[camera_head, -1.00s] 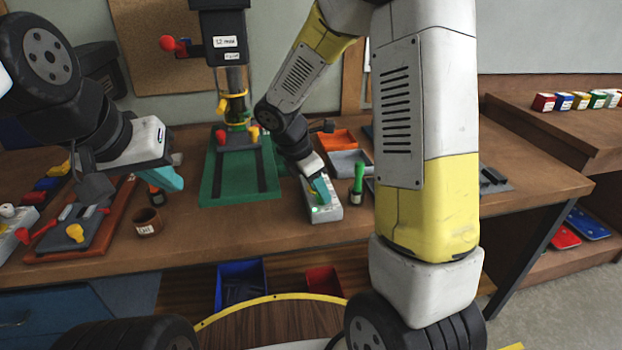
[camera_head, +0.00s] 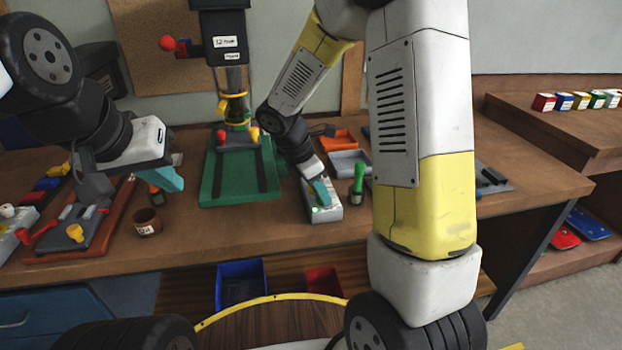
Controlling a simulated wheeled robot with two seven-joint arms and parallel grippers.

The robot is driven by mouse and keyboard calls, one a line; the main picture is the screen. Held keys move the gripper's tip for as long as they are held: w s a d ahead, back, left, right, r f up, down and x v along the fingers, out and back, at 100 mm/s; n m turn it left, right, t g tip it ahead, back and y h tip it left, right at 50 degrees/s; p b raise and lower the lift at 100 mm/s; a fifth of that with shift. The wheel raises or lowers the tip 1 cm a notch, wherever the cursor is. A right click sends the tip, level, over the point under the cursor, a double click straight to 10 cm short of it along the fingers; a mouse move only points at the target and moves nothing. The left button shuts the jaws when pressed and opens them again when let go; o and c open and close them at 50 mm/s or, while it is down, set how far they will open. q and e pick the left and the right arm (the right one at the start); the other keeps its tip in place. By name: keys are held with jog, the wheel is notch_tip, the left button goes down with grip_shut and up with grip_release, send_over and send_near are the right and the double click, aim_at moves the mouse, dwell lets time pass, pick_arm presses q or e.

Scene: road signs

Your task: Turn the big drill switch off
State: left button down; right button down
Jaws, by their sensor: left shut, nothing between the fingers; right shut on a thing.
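The big drill (camera_head: 228,45) stands on a green base (camera_head: 213,180) at the back of the bench. A light grey switch box (camera_head: 328,214) with a lit green lamp (camera_head: 314,210) lies on the bench to the right of that base. My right gripper (camera_head: 321,194) points down at the top of this box, its teal fingers shut on the switch. The fingers hide the switch, so its position cannot be told. My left gripper (camera_head: 170,180) is shut and empty above the bench on the left, well away from the box.
A green-handled tool (camera_head: 358,178) stands close to the right of the switch box. An orange tray (camera_head: 338,140) and a grey tray (camera_head: 350,162) lie behind it. A brown cup (camera_head: 147,222) stands at the left. The bench between cup and box is clear.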

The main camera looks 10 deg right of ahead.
jog(key=m+g, duration=0.1)
jog(key=m, duration=0.1)
jog(key=m+g, duration=0.1)
jog(key=m, duration=0.2)
jog(key=shift+w+m, duration=0.2)
jog(key=shift+m, duration=0.1)
jog(key=m+g, duration=0.1)
jog(key=m, duration=0.1)
jog(key=m+g+y, duration=0.1)
jog(key=m, duration=0.2)
jog(key=shift+w+d+m, duration=0.1)
jog(key=shift+m, duration=0.2)
jog(key=shift+r, duration=0.1)
jog(key=c, duration=1.3)
grip_release()
jog(key=shift+c, duration=0.2)
jog(key=v, duration=0.7)
jog(key=shift+w+r, duration=0.15)
jog(key=shift+r, duration=0.15)
